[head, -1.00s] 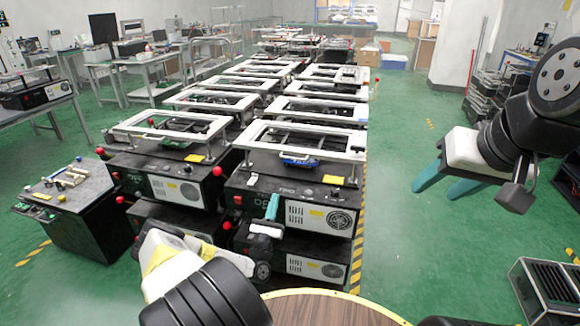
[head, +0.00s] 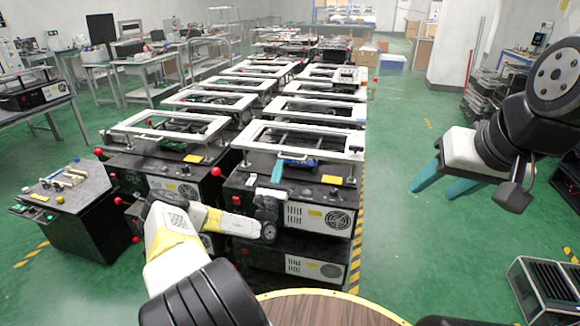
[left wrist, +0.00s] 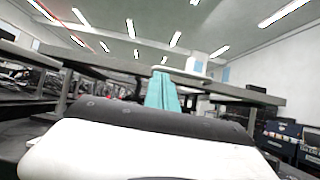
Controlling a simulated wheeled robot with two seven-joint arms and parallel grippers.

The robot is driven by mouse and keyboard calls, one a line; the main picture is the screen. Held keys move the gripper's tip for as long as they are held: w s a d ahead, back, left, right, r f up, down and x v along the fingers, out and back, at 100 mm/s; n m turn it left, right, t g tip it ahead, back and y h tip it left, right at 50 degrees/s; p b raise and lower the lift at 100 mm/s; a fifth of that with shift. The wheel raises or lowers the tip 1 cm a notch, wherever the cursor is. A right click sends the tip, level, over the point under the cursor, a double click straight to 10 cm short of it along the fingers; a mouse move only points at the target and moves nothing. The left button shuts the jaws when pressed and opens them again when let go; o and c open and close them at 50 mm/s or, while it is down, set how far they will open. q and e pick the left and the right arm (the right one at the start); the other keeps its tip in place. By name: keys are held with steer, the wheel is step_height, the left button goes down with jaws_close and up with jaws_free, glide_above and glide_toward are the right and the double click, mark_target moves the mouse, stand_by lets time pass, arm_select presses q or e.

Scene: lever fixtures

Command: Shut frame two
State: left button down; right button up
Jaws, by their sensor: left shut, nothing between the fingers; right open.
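Two fixtures stand at the front, each a black box with a raised pale frame on top. The right one's frame (head: 320,154) and the left one's frame (head: 150,137) both stand roughly level above their boxes on posts. I cannot tell which is frame two. In the left wrist view the shut fingers (left wrist: 162,90) point up at a long grey bar (left wrist: 225,88); contact is unclear. My right gripper (head: 445,185) is open and empty, off to the right above the floor.
A blue part (head: 300,159) lies under the right frame. Red knobs, one of them (head: 215,171) between the front boxes, stick out nearby. More fixtures stand in rows behind. A control box (head: 70,195) is at the left.

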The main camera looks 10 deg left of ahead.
arm_select(q)
step_height(320, 180, up, 2)
steer(key=shift+r, duration=0.1)
stand_by(0.4)
